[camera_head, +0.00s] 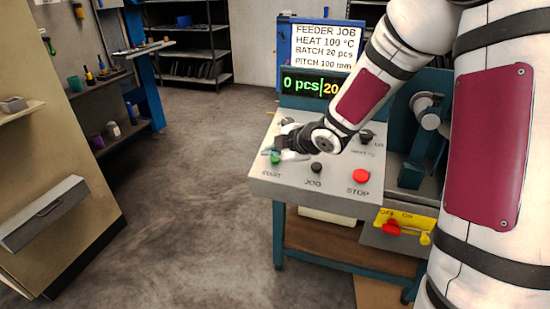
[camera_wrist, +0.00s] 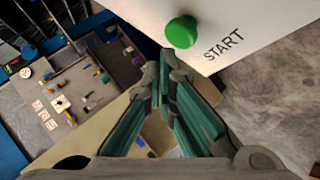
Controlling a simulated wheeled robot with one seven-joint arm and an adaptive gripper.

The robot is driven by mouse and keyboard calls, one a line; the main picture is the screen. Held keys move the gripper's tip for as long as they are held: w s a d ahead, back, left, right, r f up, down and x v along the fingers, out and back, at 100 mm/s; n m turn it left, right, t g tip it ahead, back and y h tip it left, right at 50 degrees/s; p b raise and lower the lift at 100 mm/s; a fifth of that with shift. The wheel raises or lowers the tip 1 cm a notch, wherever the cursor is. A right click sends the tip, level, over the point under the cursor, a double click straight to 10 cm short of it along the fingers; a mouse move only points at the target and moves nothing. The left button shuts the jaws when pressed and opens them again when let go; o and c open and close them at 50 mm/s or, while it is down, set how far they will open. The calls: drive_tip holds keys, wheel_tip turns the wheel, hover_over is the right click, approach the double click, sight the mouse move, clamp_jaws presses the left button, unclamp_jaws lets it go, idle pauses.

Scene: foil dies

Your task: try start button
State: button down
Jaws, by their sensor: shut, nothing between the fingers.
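The green start button (camera_head: 275,157) sits at the left front of the grey control panel (camera_head: 262,185), above the word START. In the wrist view the green button (camera_wrist: 181,32) shows whole, just beyond my fingertips and slightly right of them. My gripper (camera_head: 283,153) is over the panel's left part, close by the button. In the wrist view my gripper (camera_wrist: 166,60) has its fingertips together with nothing between them. I cannot tell whether a fingertip touches the button.
A black JOG button (camera_head: 316,167) and a red STOP button (camera_head: 361,176) sit to the right on the panel. A display (camera_head: 305,84) reads 0 pcs and 20. A yellow OFF/ON switch plate (camera_head: 408,222) with a red handle is below. Open floor (camera_head: 190,190) lies left.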

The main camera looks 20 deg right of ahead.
drive_tip(key=r+p, duration=0.2)
drive_tip(key=r, duration=0.1)
drive_tip(key=s+a+r+p, duration=0.1)
drive_tip(key=p, duration=0.1)
drive_tip(key=shift+s+r, duration=0.1)
drive_tip(key=shift+r, duration=0.25)
drive_tip(key=shift+d+r, duration=0.1)
idle(0.3)
drive_tip(key=s+d+r+m+g+h+p, duration=0.1)
drive_tip(key=s+d+r+m+h+p, duration=0.15)
drive_tip(key=s+r+m, duration=0.4)
drive_tip(key=s+d+r+m+g+h+p, duration=0.1)
drive_tip(key=s+d+r+m+h, duration=0.25)
drive_tip(key=s+r, duration=0.5)
drive_tip(key=s+a+r+m+g+y+p, duration=0.1)
drive_tip(key=s+a+m+g, duration=0.1)
drive_tip(key=s, duration=1)
drive_tip(key=s+a+r+m+g+y+p, duration=0.1)
drive_tip(key=s+m, duration=0.4)
drive_tip(key=s, duration=0.8)
drive_tip(key=shift+a+r+m+g, duration=0.2)
drive_tip(key=shift+a+m+g, duration=0.15)
drive_tip(key=shift+a, duration=0.55)
